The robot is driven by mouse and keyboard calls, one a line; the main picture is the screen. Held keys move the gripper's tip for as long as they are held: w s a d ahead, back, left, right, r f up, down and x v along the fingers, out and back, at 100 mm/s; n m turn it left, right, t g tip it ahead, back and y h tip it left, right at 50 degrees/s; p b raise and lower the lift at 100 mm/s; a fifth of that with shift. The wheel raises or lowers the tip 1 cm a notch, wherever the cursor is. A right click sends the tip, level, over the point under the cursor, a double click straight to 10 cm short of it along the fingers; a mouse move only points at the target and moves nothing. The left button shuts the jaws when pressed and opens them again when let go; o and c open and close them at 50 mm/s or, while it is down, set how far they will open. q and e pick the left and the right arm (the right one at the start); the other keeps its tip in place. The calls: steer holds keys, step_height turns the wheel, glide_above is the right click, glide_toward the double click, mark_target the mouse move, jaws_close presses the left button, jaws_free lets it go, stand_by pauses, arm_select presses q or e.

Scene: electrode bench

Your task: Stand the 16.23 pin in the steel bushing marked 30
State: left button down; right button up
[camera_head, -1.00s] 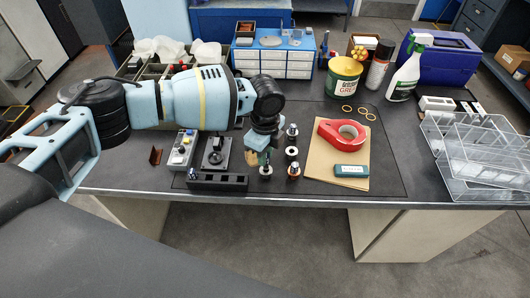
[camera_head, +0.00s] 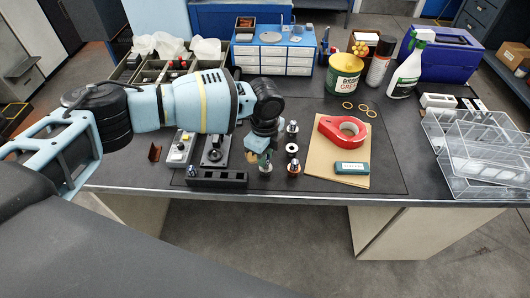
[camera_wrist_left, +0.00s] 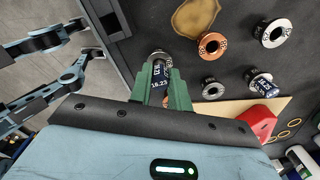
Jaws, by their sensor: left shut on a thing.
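My left gripper (camera_wrist_left: 160,90) has green fingers shut on the 16.23 pin (camera_wrist_left: 159,85), whose dark blue label reads 16.23 in the left wrist view. A steel ring (camera_wrist_left: 159,56) shows at the pin's far end; I cannot tell how deep the pin is in it. In the head view the gripper (camera_head: 260,160) is right over a steel bushing (camera_head: 266,170) near the bench front. I cannot read the 30 mark on any bushing. My right gripper is not in view.
A copper bushing (camera_wrist_left: 212,46), a steel bushing (camera_wrist_left: 273,32) and another steel bushing (camera_wrist_left: 212,88) stand close by. A labelled pin (camera_wrist_left: 262,85) stands near them. A black slotted block (camera_head: 217,179) lies left of the gripper; red tape (camera_head: 342,132) lies right.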

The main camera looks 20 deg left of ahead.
arm_select(q)
steer(key=shift+f, duration=0.35)
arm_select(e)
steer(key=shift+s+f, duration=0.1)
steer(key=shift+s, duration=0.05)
arm_select(q)
steer(key=shift+f, duration=0.35)
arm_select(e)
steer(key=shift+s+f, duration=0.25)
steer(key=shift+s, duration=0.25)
arm_select(q)
steer(key=shift+f, duration=0.2)
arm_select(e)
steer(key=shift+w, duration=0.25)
arm_select(q)
steer(key=c, duration=1.2)
jaws_free()
steer(key=shift+c, duration=0.2)
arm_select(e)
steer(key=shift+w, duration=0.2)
arm_select(q)
step_height(320, 180, up, 8)
steer(key=shift+f, duration=0.1)
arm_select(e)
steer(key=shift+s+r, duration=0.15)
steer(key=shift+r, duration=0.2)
